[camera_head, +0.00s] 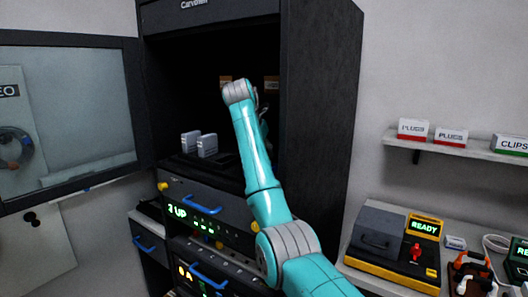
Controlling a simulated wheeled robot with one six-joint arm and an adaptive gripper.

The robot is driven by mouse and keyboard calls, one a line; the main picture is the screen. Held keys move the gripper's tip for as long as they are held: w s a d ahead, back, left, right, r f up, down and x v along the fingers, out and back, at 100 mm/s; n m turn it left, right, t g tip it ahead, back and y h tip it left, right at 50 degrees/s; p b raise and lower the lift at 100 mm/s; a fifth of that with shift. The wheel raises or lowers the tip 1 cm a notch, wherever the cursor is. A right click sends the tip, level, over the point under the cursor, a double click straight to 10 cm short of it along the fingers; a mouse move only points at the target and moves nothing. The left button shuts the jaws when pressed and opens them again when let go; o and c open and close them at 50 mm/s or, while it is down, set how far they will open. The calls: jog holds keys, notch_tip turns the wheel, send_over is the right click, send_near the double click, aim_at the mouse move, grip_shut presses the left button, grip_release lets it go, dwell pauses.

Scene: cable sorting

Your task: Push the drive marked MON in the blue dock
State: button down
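Two pale grey-white drives stand upright side by side inside the black cabinet, the left one (190,141) and the right one (207,145). They rise from a dark base on the cabinet shelf. No MON mark can be read on either, and no blue dock can be made out. My teal arm reaches into the cabinet to the right of the drives. My gripper (264,117) is mostly hidden behind the arm; only dark bits show at its right edge. I cannot tell whether it is open or holds anything.
The black cabinet (322,120) has its glass door (75,110) swung open to the left. Below the drives is a unit (235,213) with yellow knobs, a blue handle and green lettering. At right stand a grey-yellow machine (385,240) and a wall shelf (450,149) with labelled boxes.

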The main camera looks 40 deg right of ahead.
jog(key=shift+c, duration=1.4)
grip_release()
jog(key=shift+r, duration=3.55)
